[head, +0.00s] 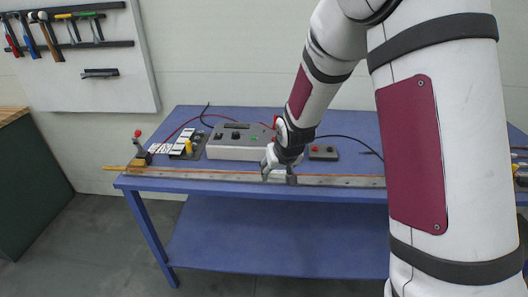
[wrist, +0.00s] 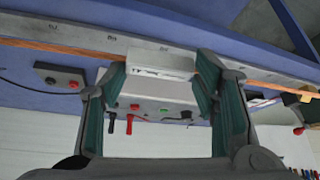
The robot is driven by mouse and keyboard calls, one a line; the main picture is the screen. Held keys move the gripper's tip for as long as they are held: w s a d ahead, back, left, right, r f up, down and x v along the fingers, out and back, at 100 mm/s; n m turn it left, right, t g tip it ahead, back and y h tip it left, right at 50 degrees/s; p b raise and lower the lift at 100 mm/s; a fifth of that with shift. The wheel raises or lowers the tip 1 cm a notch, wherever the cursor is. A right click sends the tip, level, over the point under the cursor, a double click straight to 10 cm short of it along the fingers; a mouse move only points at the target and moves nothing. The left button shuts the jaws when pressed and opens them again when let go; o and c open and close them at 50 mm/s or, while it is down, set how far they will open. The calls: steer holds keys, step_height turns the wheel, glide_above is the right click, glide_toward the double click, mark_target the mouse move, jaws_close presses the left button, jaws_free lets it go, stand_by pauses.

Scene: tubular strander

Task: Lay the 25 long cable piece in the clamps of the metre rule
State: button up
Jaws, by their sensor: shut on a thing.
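A long thin orange cable piece (head: 200,172) runs along the metre rule (head: 340,181) at the table's front edge. Its left end sticks out past the table. In the wrist view the cable (wrist: 270,78) runs beside the numbered rule (wrist: 60,28). My gripper (head: 279,178) is at the middle of the rule, shut on a white labelled block (wrist: 160,65) in line with the cable. Whether the cable touches the rule is unclear. A clamp with a red knob (head: 140,143) stands at the rule's left end. The right end is largely hidden by my arm.
A board with a yellow part (head: 187,147) and loose leads lie on the blue table (head: 345,122). Tools hang on the wall panel (head: 100,60).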

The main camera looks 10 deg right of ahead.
steer(key=w+f+m+b, duration=0.1)
steer(key=w+f+b, duration=0.1)
steer(key=w, duration=1)
steer(key=shift+t+h, duration=0.3)
steer(key=shift+w+a+f+b, duration=0.15)
steer(key=shift+f+b, duration=0.7)
steer(key=shift+f, duration=2.05)
jaws_close()
steer(key=shift+s+f, duration=0.15)
steer(key=shift+s, duration=0.05)
steer(key=o, duration=1.5)
jaws_free()
steer(key=shift+f, duration=0.15)
steer(key=shift+w, duration=0.1)
steer(key=shift+r, duration=0.2)
